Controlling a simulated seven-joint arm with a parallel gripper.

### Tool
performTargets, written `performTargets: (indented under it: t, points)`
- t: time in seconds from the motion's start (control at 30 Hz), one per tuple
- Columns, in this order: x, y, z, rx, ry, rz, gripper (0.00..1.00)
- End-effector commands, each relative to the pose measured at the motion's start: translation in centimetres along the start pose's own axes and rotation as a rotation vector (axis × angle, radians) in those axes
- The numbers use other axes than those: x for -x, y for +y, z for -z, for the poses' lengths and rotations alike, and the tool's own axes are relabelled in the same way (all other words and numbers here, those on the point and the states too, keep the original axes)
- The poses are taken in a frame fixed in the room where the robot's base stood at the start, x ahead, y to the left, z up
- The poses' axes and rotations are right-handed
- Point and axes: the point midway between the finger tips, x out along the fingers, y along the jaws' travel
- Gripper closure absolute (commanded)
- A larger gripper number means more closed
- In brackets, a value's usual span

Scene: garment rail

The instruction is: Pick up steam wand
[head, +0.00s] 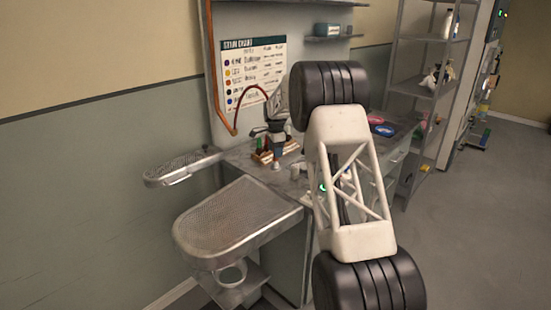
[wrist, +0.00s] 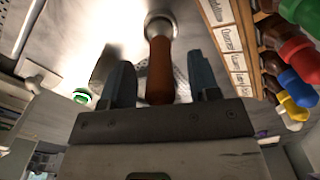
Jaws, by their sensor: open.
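The steam wand shows in the wrist view as a reddish-brown handle (wrist: 160,70) with a round metal end beyond it. The handle lies between the two blue-grey fingers of my gripper (wrist: 161,84), with a gap on either side. The gripper is open and not closed on it. In the head view my gripper (head: 278,153) points down over the workbench beside the bottle rack; the wand's handle is too small to make out there.
A rack of bottles with coloured caps (wrist: 300,65) is close on the right in the wrist view. In the head view, a perforated metal board (head: 235,215) juts out in front and a smaller one (head: 182,168) at left. A wall chart (head: 253,70) hangs behind; shelves (head: 432,90) stand right.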

Motion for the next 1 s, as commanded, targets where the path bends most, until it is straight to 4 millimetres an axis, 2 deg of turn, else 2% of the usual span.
performTargets:
  t: [0.57, 0.67, 0.93, 1.0]
  points:
    - [-0.11, -0.01, 0.00, 0.000, 0.000, 0.001, 0.44]
    - [-0.11, -0.01, 0.00, 0.000, 0.000, 0.001, 0.56]
    - [-0.11, -0.01, 0.01, 0.000, 0.000, 0.001, 0.98]
    - [-0.07, -0.02, 0.01, 0.000, 0.000, 0.002, 1.00]
